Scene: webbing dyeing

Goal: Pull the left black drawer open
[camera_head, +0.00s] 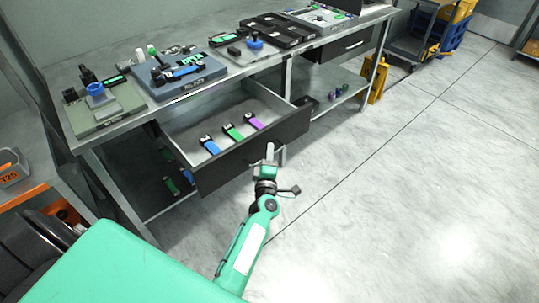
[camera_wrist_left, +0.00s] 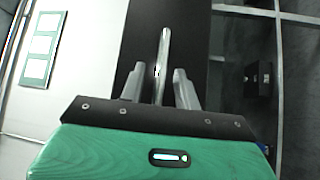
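The left black drawer (camera_head: 250,153) stands pulled out from under the workbench, its pale inside showing. Blue (camera_head: 209,145), green (camera_head: 233,132) and purple (camera_head: 254,121) webbing pieces lie in it. My left gripper (camera_head: 270,155) is at the outer side of the drawer front. In the left wrist view, the metal handle bar (camera_wrist_left: 162,55) on the black front lies between the two fingers of my left gripper (camera_wrist_left: 158,85). A gap shows on each side of the bar, so the gripper is open around it. My right gripper is not in view.
The workbench (camera_head: 75,125) carries several trays and devices. A second black drawer (camera_head: 348,45) at the right is shut. A lower shelf (camera_head: 340,103) holds small items. An orange-edged table (camera_head: 25,195) stands at the left. The floor (camera_head: 400,190) at the right is clear.

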